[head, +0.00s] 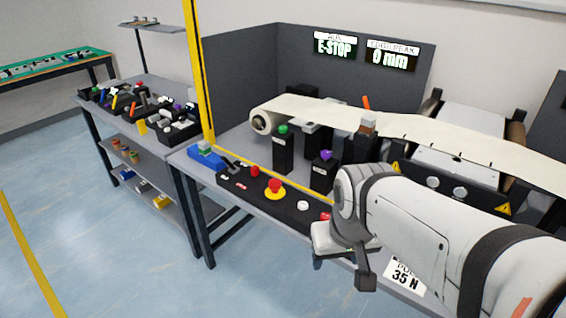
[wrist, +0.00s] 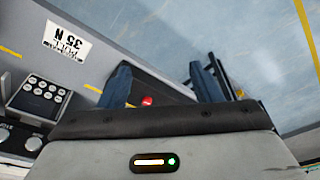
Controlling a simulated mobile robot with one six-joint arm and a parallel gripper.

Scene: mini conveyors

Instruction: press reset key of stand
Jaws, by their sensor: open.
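The stand's black control panel (head: 262,198) runs along the front edge of the table. It carries a red mushroom button on a yellow base (head: 275,188), a white round button (head: 303,205) and red buttons, one (head: 325,216) close to my gripper. I cannot tell which one is the reset key; labels are too small to read. My gripper (head: 365,275) is at the right end of the panel, above the table's front edge. In the wrist view its two dark blue fingers are apart and empty (wrist: 160,72), with a red button (wrist: 147,100) showing between them.
A belt conveyor (head: 400,122) runs behind the panel, with black posts bearing green and purple knobs before it. Displays read E-STOP (head: 333,46) and 0 mm (head: 392,57). A yellow post (head: 198,75) stands left. A 35 N sign (head: 405,277) lies by my arm.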

